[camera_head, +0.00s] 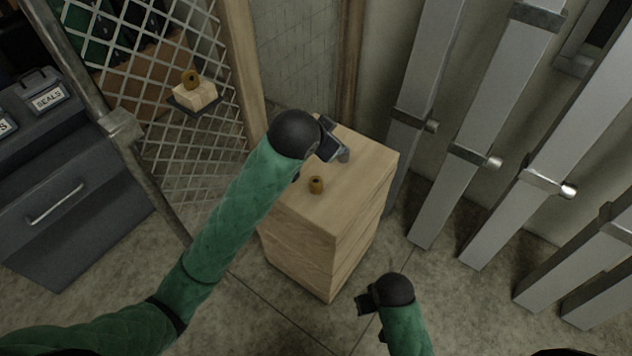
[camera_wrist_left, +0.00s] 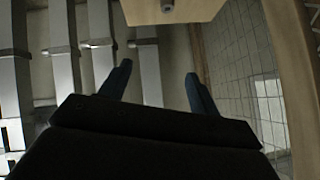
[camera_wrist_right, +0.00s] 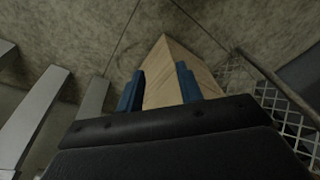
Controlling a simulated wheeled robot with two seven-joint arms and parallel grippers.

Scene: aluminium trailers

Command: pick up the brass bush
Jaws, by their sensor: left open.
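A small brass bush (camera_head: 316,185) stands on the top of a wooden drawer block (camera_head: 362,168), toward its near left part. A second brass-coloured bush (camera_head: 191,80) sits on a pale block by the wire mesh. My left gripper (camera_head: 340,150) is open and empty over the far part of the drawer block, beyond the first bush. In the left wrist view its fingers (camera_wrist_left: 158,85) are apart, with a small round thing at the top edge, perhaps the bush. My right gripper (camera_head: 362,302) is low in front of the block, its fingers (camera_wrist_right: 158,88) apart and empty.
A wire mesh panel (camera_head: 190,150) with a metal post stands left of the drawer block. A dark cabinet (camera_head: 70,205) with labelled bins is at far left. Several aluminium beams (camera_head: 480,130) lean on the right wall. Concrete floor (camera_head: 450,310) is clear at front right.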

